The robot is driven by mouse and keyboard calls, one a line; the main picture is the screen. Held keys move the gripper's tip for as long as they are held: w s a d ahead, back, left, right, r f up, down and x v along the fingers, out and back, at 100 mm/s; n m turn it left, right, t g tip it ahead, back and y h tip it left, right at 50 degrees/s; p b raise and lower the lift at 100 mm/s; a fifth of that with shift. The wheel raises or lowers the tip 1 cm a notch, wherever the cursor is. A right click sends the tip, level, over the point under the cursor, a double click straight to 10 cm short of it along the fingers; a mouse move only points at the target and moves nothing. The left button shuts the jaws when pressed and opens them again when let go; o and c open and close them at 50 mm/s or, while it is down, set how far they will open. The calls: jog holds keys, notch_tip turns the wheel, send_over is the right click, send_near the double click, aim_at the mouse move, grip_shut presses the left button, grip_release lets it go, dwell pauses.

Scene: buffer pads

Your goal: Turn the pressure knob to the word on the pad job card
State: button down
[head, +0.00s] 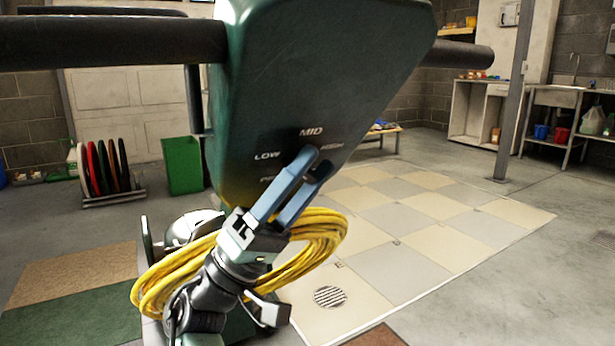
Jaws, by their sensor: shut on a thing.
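The dark green machine housing (320,75) fills the upper middle of the head view. White words on it read LOW (267,156), MID (311,132) and HIGH (332,146), with a partly covered label below LOW. My gripper (312,165), with blue fingers, reaches up to the panel just below these words and is shut on the pressure knob. The knob itself and its pointer are hidden behind the fingers, so I cannot tell its setting. I cannot make out a pad job card with a readable word.
A yellow cable coil (165,272) hangs around the machine behind my wrist. Black handle bars (110,40) extend sideways from the housing. Colored pads stand in a rack (115,197) beside a green bin (183,165). The checkered floor (440,245) on the right is clear.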

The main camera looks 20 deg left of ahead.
jog(key=shift+c, duration=1.4)
grip_release()
jog(key=p+v, duration=0.3)
jog(key=v, duration=1)
jog(key=shift+d, duration=0.1)
